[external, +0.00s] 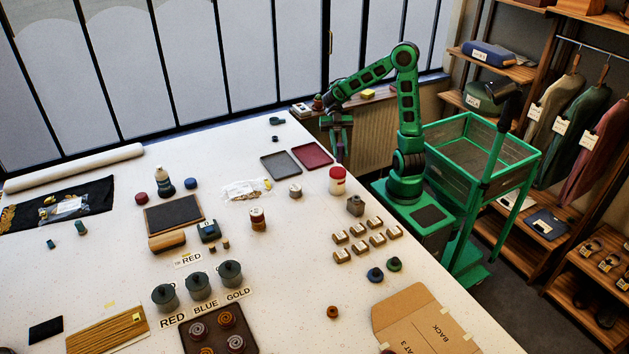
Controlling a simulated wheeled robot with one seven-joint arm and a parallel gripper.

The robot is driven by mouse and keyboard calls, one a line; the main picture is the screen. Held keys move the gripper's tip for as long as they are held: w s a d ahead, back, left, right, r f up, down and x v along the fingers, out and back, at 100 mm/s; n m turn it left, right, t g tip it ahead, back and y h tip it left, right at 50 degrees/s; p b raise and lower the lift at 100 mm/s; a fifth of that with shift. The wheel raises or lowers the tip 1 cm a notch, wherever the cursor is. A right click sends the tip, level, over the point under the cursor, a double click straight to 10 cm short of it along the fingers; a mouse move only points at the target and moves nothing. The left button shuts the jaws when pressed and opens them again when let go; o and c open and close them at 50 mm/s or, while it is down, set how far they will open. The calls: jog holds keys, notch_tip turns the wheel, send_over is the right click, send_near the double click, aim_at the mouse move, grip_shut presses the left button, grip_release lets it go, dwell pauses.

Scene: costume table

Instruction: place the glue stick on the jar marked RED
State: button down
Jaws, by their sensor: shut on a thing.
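My gripper (341,158) points down at the table's right edge, small in the external view. A white cylinder with a red cap, which I take for the glue stick (338,187), is upright right at the gripper's lower end. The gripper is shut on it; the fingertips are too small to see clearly. The jar marked RED (165,298) is the left one of three grey lidded jars at the front left, behind the word RED on a label strip. It stands far to the left of my gripper.
The BLUE jar (197,286) and GOLD jar (230,274) stand close beside it. A dark tray of coiled pieces (187,338) lies in front. Between gripper and jars are a spool (258,220), a blue device (208,231), and several keycap-like blocks (359,247).

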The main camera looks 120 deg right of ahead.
jog(key=shift+w+d+f, duration=0.1)
jog(key=shift+d+f, duration=0.15)
jog(key=shift+d, duration=0.05)
jog(key=shift+f, duration=2.05)
jog(key=c, duration=1.5)
grip_release()
jog(key=shift+c, duration=0.2)
jog(key=shift+d, duration=0.1)
jog(key=v, duration=1.2)
jog(key=shift+r, duration=0.2)
